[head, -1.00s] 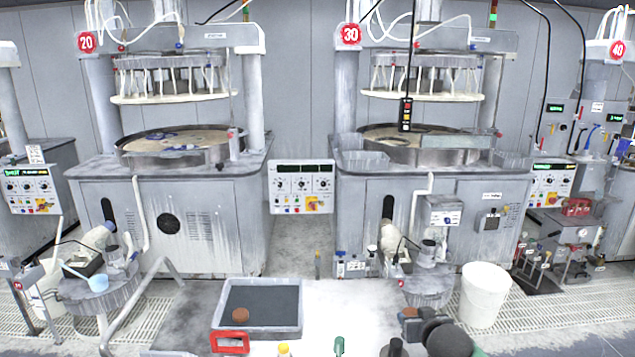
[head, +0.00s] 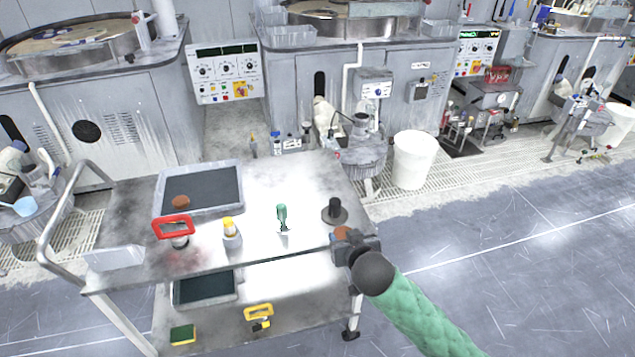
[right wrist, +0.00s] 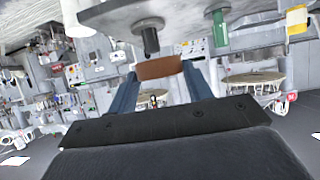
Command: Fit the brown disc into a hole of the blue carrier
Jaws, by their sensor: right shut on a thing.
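My right gripper (head: 344,238) is at the front right edge of the cart top. It is shut on a brown disc (right wrist: 158,67), which shows nearly edge-on between the two fingers in the right wrist view. In the head view only a small brown part (head: 341,233) of it shows at the fingertips. A second brown disc (head: 180,202) lies in the grey tray (head: 240,199). Bluish shapes (head: 82,40) lie on the platen at the far left; I cannot make out a carrier's holes there. My left gripper is not in view.
The cart top (head: 300,180) also bears a red-handled tool (head: 173,228), a yellow-capped bottle (head: 230,232), a green-handled tool (head: 282,214) and a dark knobbed weight (head: 334,212). A white bucket (head: 413,160) stands behind. The floor at right is clear.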

